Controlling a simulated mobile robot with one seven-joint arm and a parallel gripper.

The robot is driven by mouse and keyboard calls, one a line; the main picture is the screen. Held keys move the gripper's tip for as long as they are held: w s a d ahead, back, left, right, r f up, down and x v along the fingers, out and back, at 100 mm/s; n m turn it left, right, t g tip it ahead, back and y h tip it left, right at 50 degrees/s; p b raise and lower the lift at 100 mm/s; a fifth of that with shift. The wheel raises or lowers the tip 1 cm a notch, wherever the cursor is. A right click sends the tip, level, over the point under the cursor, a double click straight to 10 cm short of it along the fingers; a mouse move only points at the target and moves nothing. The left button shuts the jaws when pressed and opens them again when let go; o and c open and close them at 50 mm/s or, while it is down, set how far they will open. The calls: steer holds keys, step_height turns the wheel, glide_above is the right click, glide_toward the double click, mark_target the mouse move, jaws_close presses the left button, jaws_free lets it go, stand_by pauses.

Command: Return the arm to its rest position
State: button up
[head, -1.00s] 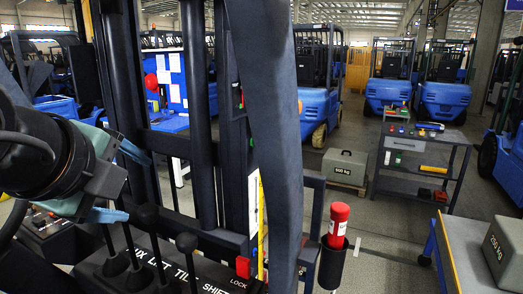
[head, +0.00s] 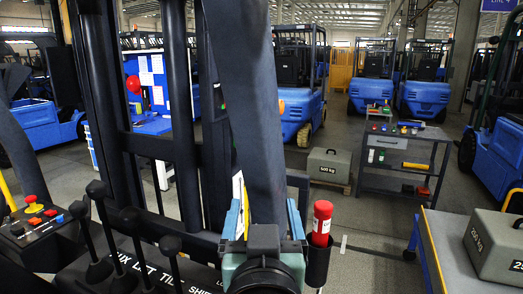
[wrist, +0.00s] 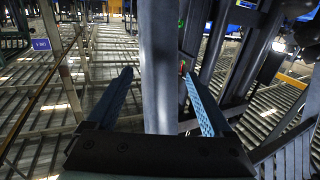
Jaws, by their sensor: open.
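My gripper (head: 264,218) is low in the middle of the head view, its two blue fingers spread and pointing away from the camera. In the wrist view my gripper (wrist: 158,75) is also open, with a wide gap between the fingers. A thick dark grey post (head: 243,110) rises behind it. In the wrist view the post (wrist: 160,60) shows in the gap; I cannot tell how far beyond the fingertips it is. Nothing is held. The red-capped cylinder (head: 322,220) stands in a black holder just right of my gripper.
Several black levers (head: 135,225) and a button box (head: 35,228) are at the left. A grey weight (head: 495,245) rests on a bench (head: 440,235) at the right. A dark cart (head: 400,145), a 500 kg weight (head: 328,168) and blue forklifts (head: 425,92) stand farther back.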

steer(key=s+r+t+b, duration=0.1)
steer(key=s+r+t, duration=0.3)
steer(key=r, duration=0.6)
steer(key=s+r+t+b, duration=0.1)
steer(key=s+r+t, duration=0.4)
steer(key=s+r, duration=0.3)
step_height(320, 180, up, 3)
steer(key=shift+s+a+f, duration=0.1)
steer(key=shift+s+a, duration=0.05)
steer(key=shift+s, duration=0.2)
